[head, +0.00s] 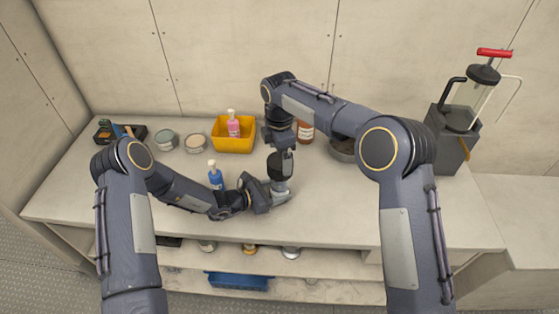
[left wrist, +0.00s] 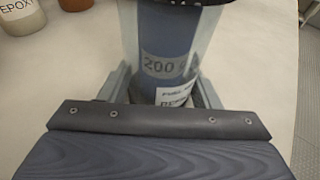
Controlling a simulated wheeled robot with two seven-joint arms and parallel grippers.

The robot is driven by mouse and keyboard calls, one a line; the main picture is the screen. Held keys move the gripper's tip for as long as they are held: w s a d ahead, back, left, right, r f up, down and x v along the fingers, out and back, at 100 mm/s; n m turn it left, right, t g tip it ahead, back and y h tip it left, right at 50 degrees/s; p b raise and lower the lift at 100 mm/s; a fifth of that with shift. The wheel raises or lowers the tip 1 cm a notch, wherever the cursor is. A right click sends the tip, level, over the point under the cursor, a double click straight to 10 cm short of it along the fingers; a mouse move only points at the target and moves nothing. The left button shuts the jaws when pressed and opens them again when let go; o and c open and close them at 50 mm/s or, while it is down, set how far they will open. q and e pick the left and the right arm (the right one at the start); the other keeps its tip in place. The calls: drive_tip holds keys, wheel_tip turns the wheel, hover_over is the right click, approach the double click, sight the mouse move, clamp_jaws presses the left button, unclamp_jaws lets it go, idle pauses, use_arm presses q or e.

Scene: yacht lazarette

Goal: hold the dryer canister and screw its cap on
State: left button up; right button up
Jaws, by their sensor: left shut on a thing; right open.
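The dryer canister (left wrist: 165,60) is a clear cylinder with blue-grey contents and a "200" label, seen close up in the left wrist view. It stands about upright on the bench, and in the head view little of it shows between my grippers. My left gripper (left wrist: 163,88) is shut on its lower part, one finger on each side. In the head view my left gripper (head: 275,193) comes in low from the left. My right gripper (head: 281,166) points down directly above the canister, open. A dark piece shows at the canister's top; I cannot tell whether it is the cap.
A blue bottle (head: 215,176) stands close to my left forearm. Behind are a yellow bin (head: 234,146) with a pink bottle, two tins (head: 195,144), a brown jar (head: 306,133) and a round dish (head: 342,152). A red-handled pump (head: 455,140) stands right. The bench's front right is clear.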

wheel_tip(320, 180, up, 8)
drive_tip(key=shift+r, duration=0.1)
use_arm(q)
drive_tip(key=o, duration=1.4)
drive_tip(key=shift+o, duration=0.2)
drive_tip(key=shift+a, duration=0.1)
